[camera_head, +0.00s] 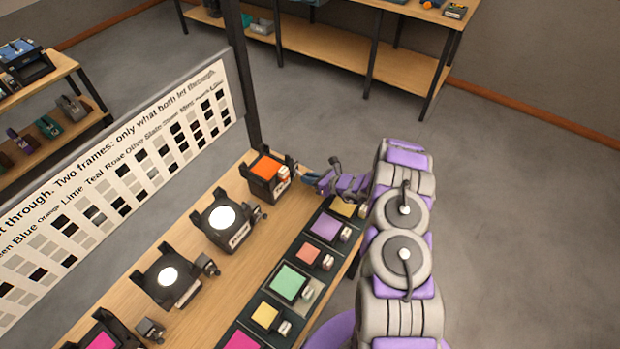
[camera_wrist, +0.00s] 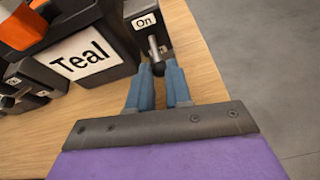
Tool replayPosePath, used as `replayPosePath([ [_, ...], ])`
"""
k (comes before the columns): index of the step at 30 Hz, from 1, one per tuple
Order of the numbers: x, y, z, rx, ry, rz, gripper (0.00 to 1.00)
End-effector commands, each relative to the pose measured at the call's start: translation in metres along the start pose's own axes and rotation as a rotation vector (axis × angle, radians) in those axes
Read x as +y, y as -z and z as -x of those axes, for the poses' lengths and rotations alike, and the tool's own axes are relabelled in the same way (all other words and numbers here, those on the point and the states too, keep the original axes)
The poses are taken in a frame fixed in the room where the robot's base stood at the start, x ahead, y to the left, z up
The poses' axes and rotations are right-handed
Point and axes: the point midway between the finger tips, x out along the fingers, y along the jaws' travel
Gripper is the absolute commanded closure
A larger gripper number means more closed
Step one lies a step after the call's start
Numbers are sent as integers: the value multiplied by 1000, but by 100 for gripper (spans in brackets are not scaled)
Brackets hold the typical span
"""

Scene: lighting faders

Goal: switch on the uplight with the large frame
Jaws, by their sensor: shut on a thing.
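The farthest uplight (camera_head: 262,186) is a black box with an orange frame (camera_head: 268,165) on top, which covers most of its top. In the wrist view its white label (camera_wrist: 80,58) reads "Teal", and the orange frame (camera_wrist: 28,28) shows at the upper left. A small switch box beside it carries an "On" label (camera_wrist: 145,21) and a grey lever (camera_wrist: 154,45). My gripper (camera_wrist: 158,70) has its blue fingers shut on this lever. In the head view my gripper (camera_head: 308,177) is at the uplight's right side; the fingertips are small there.
Two uplights with bright white tops (camera_head: 222,217) (camera_head: 168,276) and one with a magenta frame (camera_head: 103,341) stand nearer on the wooden bench (camera_head: 215,285). Dark trays with several coloured frames, including a green one (camera_head: 290,282), line its right edge. A chart board (camera_head: 120,170) stands behind.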

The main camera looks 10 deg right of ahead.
Motion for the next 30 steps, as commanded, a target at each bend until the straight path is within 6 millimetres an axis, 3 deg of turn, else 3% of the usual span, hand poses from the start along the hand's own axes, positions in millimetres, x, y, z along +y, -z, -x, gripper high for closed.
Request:
replayPosePath([
  [3,-1,0,0,0,2,0,100],
  [14,0,-3,1,25,5,0,100],
  [30,2,-29,8,356,59,9,100],
])
